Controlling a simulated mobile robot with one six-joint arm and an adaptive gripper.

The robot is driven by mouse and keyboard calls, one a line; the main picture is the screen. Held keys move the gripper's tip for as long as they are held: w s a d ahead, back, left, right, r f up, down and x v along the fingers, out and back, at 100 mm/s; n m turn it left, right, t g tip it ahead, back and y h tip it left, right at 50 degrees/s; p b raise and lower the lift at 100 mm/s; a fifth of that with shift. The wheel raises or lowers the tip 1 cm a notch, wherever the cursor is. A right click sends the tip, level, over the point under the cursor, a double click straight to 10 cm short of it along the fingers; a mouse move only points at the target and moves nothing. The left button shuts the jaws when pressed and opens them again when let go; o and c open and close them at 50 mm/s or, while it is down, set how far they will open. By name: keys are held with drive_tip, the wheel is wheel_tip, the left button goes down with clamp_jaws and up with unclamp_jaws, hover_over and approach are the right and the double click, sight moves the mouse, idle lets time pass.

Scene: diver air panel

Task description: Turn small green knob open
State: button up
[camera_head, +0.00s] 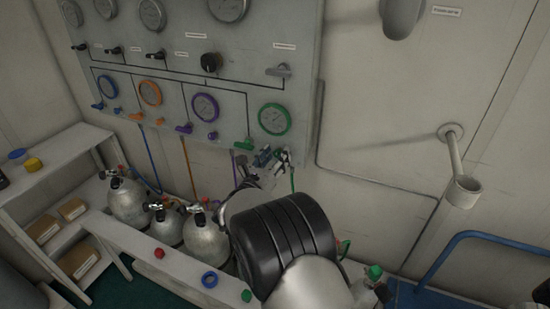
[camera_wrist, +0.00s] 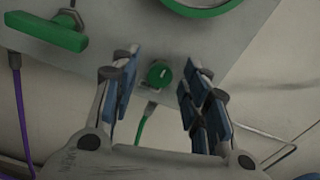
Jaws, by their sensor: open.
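The small green knob (camera_wrist: 159,73) is on the lower part of the grey panel in the wrist view, with a pale mark on its face. My gripper (camera_wrist: 160,90) is open, with one blue-padded finger on each side of the knob in the picture. Whether the pads touch it or are level with it cannot be told. In the head view my gripper (camera_head: 270,160) is at the panel's lower right edge, and the small knob is hidden there behind it. A larger green lever handle (camera_head: 244,144) is just left of my gripper, and also shows in the wrist view (camera_wrist: 48,32).
The panel (camera_head: 262,85) carries a green-ringed gauge (camera_head: 274,119) above my gripper and a purple-ringed gauge (camera_head: 205,107) to the left. A green hose (camera_wrist: 143,122) hangs below the knob. Silver cylinders (camera_head: 128,201) stand below. Wall to the right is mostly free, with a thin pipe.

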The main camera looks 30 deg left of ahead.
drive_tip(key=shift+c, duration=0.3)
clamp_jaws()
